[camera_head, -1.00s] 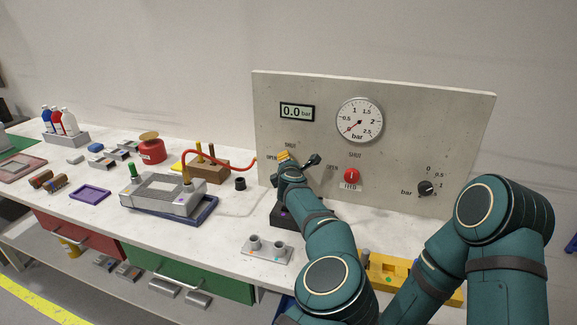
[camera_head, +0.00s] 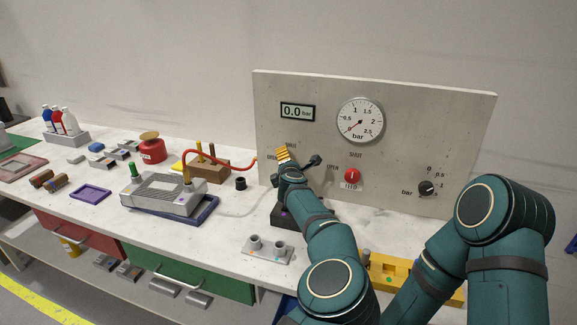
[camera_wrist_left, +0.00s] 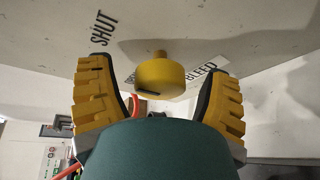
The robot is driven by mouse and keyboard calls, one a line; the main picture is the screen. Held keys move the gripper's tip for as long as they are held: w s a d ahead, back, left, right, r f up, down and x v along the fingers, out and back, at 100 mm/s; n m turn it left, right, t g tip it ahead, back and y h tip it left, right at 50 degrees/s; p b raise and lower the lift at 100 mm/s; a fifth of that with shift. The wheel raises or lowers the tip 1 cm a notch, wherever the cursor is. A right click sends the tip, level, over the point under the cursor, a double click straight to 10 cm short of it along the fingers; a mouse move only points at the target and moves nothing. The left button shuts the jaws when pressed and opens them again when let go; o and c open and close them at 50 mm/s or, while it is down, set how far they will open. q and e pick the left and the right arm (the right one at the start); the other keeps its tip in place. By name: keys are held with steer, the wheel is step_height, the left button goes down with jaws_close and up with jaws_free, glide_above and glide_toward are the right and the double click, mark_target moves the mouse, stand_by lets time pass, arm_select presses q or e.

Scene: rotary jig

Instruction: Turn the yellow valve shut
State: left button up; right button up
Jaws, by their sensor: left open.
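The yellow valve (camera_wrist_left: 160,77) is a round knob on a short stem on the grey panel, with a dark mark on its rim. In the left wrist view it sits between the open fingers of my left gripper (camera_wrist_left: 161,66), with a gap on both sides. SHUT and BLEED labels show beside it. In the head view my left gripper (camera_head: 298,159) is at the panel's lower left and I cannot make out the valve there. My right gripper is not in view.
The panel (camera_head: 420,120) carries a 0.0 bar display (camera_head: 297,112), a round gauge (camera_head: 360,121), a red feed knob (camera_head: 352,176) and a black knob (camera_head: 427,188). A red hose (camera_head: 222,154) runs to the panel's left edge. A grey fixture (camera_head: 160,194) stands left on the bench.

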arm_select(q)
steer(key=v, duration=0.7)
steer(key=shift+s, duration=0.2)
